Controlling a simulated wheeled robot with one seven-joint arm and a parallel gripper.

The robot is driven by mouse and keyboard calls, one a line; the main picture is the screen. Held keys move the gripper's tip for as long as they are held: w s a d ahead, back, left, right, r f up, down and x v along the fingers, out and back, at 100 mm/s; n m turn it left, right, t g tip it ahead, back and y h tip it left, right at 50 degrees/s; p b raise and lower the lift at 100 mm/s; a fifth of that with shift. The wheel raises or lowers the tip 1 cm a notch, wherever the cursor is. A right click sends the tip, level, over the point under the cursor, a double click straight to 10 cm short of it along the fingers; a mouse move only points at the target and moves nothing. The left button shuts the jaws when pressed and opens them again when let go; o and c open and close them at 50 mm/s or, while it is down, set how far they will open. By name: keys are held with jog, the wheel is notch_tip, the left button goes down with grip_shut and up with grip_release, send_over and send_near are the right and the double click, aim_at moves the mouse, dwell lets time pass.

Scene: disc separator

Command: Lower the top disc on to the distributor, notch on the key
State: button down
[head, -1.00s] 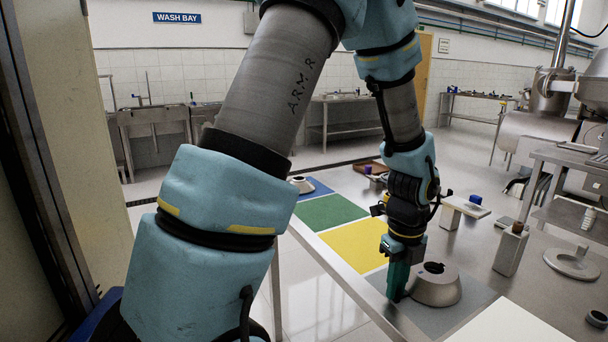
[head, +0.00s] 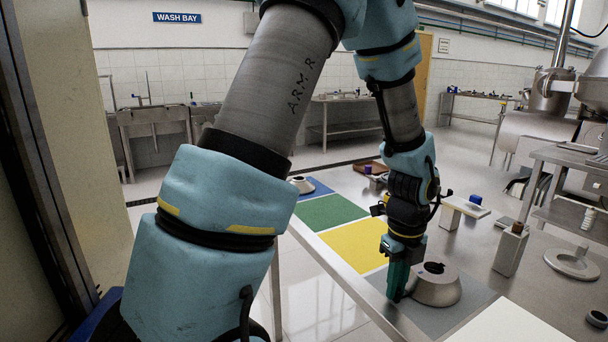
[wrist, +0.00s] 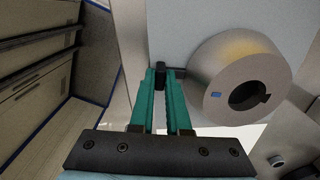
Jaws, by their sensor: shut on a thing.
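A grey cone-shaped disc (head: 437,287), which I take for the top disc, sits over the grey mat. In the wrist view the disc (wrist: 230,65) shows a round dark central hole with a notch at its edge and a small blue mark. My gripper (head: 399,292), with green fingers, points down at the disc's left side. In the wrist view my gripper (wrist: 168,76) is shut at a small dark piece beside the rim; the exact contact is hard to see. I cannot tell whether the disc touches what lies beneath. I cannot make out the distributor or its key for certain.
A grey mat (head: 415,318) lies under the disc, with yellow (head: 355,246), green (head: 328,212) and blue mats behind. Another cone (head: 301,185) is on the blue mat. A metal post block (head: 510,252) and a round plate with a peg (head: 572,264) stand to the right.

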dwell(0.6)
jog(key=shift+r+p, duration=1)
jog(key=shift+p, duration=0.05)
notch_tip(320, 180, up, 3)
jog(key=p, duration=0.3)
